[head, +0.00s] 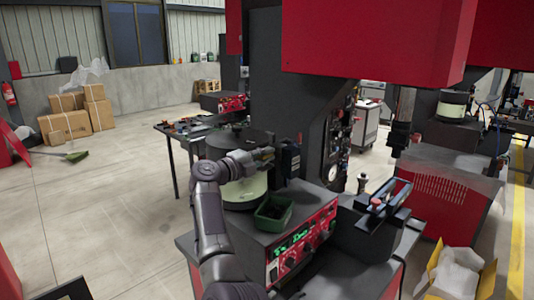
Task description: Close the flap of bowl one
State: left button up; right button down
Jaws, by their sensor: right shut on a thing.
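Bowl one (245,193) is a pale, greenish round bowl feeder on the red and black machine in the middle of the head view. Its dark flap (232,137) shows as a flat dark disc over the top of the bowl, behind my gripper. My right gripper (268,155) reaches across the upper front of the bowl and is shut on the edge of the flap; the exact contact is small and partly hidden by the gripper itself. My right arm hides the bowl's left front. I cannot tell if the flap lies fully flat. My left gripper is not in view.
A green bin (273,213) stands just in front of the bowl. A control panel (300,243) with green displays is below it. A dark column (318,110) rises close behind right. A dark table (185,130) stands behind left.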

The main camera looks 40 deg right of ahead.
dwell(0.5)
jog(key=c, duration=1.5)
grip_release()
jog(key=shift+w, duration=0.1)
jog(key=shift+a, duration=0.1)
jog(key=a, duration=0.8)
jog(key=s+a, duration=0.1)
jog(key=a, duration=0.2)
jog(key=shift+a, duration=0.4)
jog(key=shift+f, duration=0.1)
